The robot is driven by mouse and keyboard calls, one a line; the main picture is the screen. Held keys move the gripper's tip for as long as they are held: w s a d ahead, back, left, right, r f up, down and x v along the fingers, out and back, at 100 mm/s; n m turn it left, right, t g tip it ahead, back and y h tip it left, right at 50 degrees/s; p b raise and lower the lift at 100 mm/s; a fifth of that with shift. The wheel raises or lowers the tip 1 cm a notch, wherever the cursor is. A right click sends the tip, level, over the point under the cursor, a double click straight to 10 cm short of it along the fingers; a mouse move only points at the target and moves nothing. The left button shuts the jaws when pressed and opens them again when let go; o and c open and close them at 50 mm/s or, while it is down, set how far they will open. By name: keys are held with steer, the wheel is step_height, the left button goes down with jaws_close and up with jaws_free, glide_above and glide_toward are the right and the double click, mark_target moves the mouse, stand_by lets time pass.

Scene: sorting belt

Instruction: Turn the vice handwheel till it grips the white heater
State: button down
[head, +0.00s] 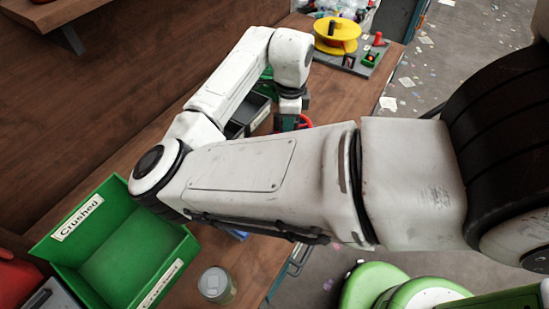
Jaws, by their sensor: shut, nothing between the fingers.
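My gripper (289,119) points down over the wooden bench, at the end of my white arm. Its fingers are small in the head view and partly hidden by the arm link in front; they look shut and empty. A curved red piece (304,122), perhaps the rim of the vice handwheel, shows just right of the fingers. I cannot tell whether they touch. The rest of the vice is hidden behind my arm. I cannot make out the white heater.
A green bin labelled "Crushed" (77,218) stands at lower left, near a glass jar (217,285). A dark tray (246,116) lies left of my gripper. A yellow spool (337,34) sits on a grey board (374,57) at the far end.

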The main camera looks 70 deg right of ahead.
step_height(320, 180, up, 9)
steer(key=p, duration=0.7)
steer(key=shift+s, duration=0.15)
stand_by(0.7)
